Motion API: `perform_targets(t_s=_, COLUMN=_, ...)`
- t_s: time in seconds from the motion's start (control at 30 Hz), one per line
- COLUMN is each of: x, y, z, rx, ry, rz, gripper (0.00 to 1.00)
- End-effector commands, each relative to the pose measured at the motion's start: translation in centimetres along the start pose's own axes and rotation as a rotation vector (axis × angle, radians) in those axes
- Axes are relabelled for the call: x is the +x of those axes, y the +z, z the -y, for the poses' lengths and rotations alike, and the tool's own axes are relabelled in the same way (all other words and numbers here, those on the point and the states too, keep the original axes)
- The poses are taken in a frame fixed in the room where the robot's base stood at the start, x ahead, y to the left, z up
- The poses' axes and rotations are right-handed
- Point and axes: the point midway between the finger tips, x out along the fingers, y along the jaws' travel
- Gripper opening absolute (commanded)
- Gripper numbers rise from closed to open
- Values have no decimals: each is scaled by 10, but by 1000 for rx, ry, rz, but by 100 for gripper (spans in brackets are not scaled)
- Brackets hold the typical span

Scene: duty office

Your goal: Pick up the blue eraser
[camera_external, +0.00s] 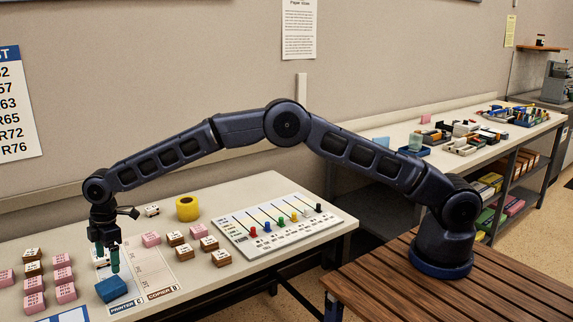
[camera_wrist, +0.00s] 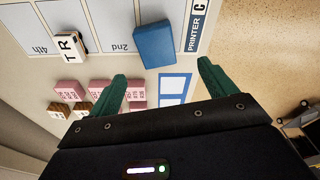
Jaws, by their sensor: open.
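The blue eraser (camera_external: 111,288) is a small blue block lying near the front edge of the white table, by the printer end of a labelled card. It also shows in the wrist view (camera_wrist: 155,45), at top centre, lying partly over the card. My gripper (camera_external: 108,259) has green fingers pointing down, just above and behind the eraser in the external view. In the wrist view my gripper (camera_wrist: 165,80) is open, its two fingers apart with nothing between them. The eraser lies beyond the fingertips, and I see no contact.
Pink and brown labelled blocks (camera_external: 62,275) stand left of the eraser. More blocks (camera_external: 198,231) stand right of the cards. A yellow tape roll (camera_external: 187,208) and a board with coloured pegs (camera_external: 278,232) are farther back. A white-topped block (camera_wrist: 70,45) stands on the card.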

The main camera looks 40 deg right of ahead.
Motion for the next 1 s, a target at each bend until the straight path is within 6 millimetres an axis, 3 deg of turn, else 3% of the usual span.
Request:
perform_targets(t_s=0.3, x=41, y=0, z=0, rx=1, ry=0, rz=0, gripper=84)
perform_targets(t_s=0.57, x=58, y=1, z=-2, rx=1, ry=0, rz=1, gripper=84)
perform_targets(t_s=0.83, x=93, y=2, z=-6, rx=0, ry=0, rz=1, gripper=84)
perform_targets(t_s=1.0, x=102, y=2, z=-6, rx=1, ry=1, rz=0, gripper=84)
